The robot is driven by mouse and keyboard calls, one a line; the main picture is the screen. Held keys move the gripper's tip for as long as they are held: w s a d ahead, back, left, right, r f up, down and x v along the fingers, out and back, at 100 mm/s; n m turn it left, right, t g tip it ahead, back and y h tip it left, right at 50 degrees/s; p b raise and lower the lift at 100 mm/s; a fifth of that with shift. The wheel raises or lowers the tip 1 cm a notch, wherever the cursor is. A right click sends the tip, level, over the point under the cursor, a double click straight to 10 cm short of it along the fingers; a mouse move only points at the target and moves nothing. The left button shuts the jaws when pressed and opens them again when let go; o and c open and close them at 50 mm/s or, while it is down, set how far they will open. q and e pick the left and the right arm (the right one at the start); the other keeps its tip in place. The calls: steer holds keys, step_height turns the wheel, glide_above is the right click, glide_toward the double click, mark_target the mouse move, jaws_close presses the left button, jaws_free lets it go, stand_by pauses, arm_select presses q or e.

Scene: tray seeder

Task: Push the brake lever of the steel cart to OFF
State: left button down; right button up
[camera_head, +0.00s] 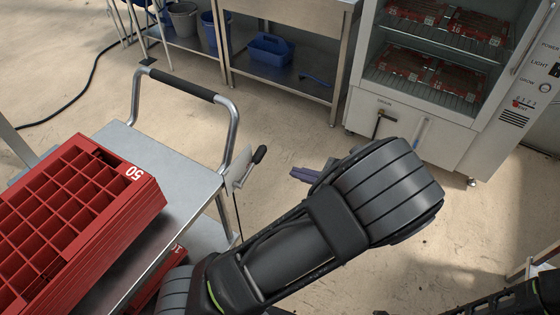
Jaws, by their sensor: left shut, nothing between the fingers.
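The steel cart (190,166) stands at the left, with a bent tube handle and black grip at its far end. The brake lever (258,155) has a black knob and a short metal stem. It tilts up to the right from a light plate (238,171) at the cart's right end. No OFF marking is readable. My left gripper (296,173) is just right of the lever, apart from it in the picture. Its purplish fingers are shut and empty, and point left. My left wrist hides the rest of it. Only part of my right arm shows at bottom right; its gripper is out of view.
A red compartment tray (147,202) marked 50 sits on the cart. Behind are a steel table (285,84) with a blue bin (270,50) on its shelf and a white cabinet (419,135) holding red trays. The floor between is clear.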

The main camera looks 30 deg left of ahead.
mark_target(252, 166)
arm_select(q)
steer(key=shift+a, duration=0.1)
steer(key=a+p, duration=0.2)
steer(key=a, duration=0.7)
steer(key=shift+a+f+p, duration=0.2)
steer(key=shift+f+p, duration=0.1)
steer(key=shift+f, duration=0.15)
arm_select(e)
steer(key=shift+r, duration=1.3)
arm_select(q)
steer(key=shift+d+r, duration=0.15)
arm_select(e)
steer(key=shift+a, duration=0.15)
